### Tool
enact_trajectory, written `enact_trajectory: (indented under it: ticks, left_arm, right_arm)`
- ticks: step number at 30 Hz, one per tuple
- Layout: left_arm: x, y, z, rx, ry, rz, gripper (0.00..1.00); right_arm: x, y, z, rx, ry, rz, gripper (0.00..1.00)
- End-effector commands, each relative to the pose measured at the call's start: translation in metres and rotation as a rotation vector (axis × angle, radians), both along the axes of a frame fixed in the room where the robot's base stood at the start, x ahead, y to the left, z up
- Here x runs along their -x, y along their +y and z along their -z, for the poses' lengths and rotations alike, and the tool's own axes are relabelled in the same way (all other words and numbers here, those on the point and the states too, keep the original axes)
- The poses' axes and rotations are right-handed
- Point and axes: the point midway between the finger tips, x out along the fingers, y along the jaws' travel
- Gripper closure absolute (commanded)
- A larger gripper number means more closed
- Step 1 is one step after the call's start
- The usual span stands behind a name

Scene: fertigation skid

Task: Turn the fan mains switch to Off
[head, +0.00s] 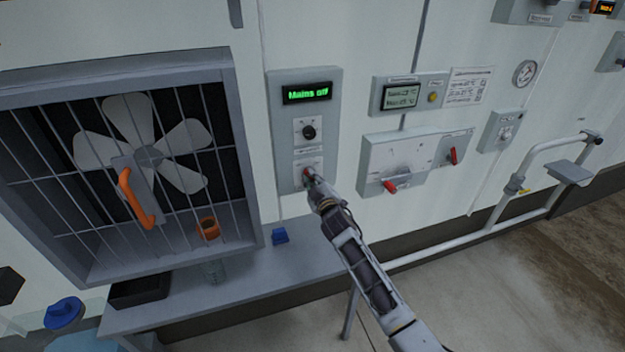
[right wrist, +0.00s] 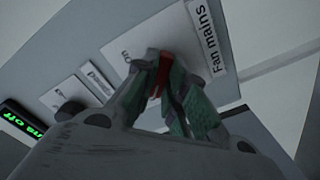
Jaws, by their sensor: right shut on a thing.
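The fan mains switch is a red handle (right wrist: 163,72) on a light plate labelled "Fan mains" (right wrist: 205,38), low on the grey control box (head: 288,150). My right gripper (head: 310,173) reaches up to it from below right. In the right wrist view its two fingers (right wrist: 165,80) are closed on the red handle from both sides. The fingers hide much of the handle and part of the plate's lettering. The display (head: 307,92) at the top of the box reads "Mains off" in green. My left gripper is not in view.
A black knob (head: 309,132) sits just above the switch. A caged fan (head: 148,155) with an orange handle (head: 135,198) is on the left. A shelf (head: 215,290) runs below. Boxes with red levers (head: 390,186) are on the wall at right.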

Motion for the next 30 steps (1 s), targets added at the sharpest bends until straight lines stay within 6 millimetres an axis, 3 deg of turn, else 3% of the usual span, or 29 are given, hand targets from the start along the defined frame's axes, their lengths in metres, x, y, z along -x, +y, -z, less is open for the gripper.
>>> enact_trajectory:
  ticks: [11,12,17,30]
  left_arm:
    - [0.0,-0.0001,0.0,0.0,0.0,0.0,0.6]
    - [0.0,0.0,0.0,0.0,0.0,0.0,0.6]
    - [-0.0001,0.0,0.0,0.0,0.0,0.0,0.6]
    - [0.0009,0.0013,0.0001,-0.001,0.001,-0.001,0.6]
  right_arm:
    - [0.0002,0.0002,0.0004,0.009,-0.002,-0.001,1.0]
    - [0.0002,0.0002,0.0004,0.009,-0.002,-0.001,0.85]
    - [0.0002,0.0002,0.0004,0.008,-0.002,-0.001,0.66]
    - [0.0019,-0.0004,0.0002,0.006,-0.002,0.0,0.66]
